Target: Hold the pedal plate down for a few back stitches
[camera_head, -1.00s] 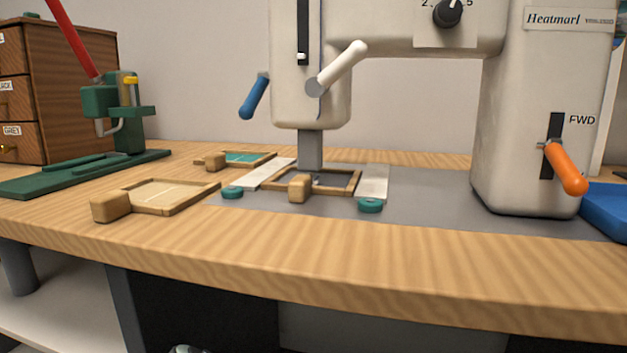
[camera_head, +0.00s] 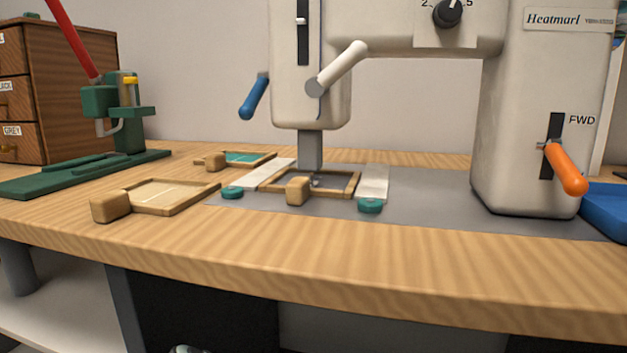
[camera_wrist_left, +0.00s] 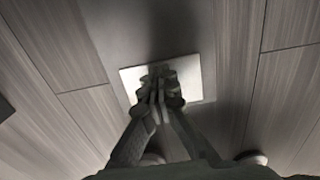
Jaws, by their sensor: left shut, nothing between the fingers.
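The pedal plate (camera_wrist_left: 130,82) is a pale square on a darker base on the wood-look floor in the left wrist view. My left gripper (camera_wrist_left: 158,78) is shut and empty, its fingertips over the middle of the plate and hiding part of it. I cannot tell how far the plate is pressed. In the head view the sewing machine (camera_head: 410,30) stands on the bench. Its orange lever (camera_head: 567,170) slants down, below the FWD label. A wooden frame (camera_head: 337,194) with a block handle (camera_head: 297,190) lies under the machine's head. My right gripper is not in view.
Two other wooden frames (camera_head: 180,203) (camera_head: 240,160) lie to the left on the bench (camera_head: 330,265). A green press (camera_head: 120,115) and a drawer cabinet (camera_head: 75,65) stand further left. A blue tray (camera_head: 605,210) is at the right. The floor around the pedal looks mostly clear.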

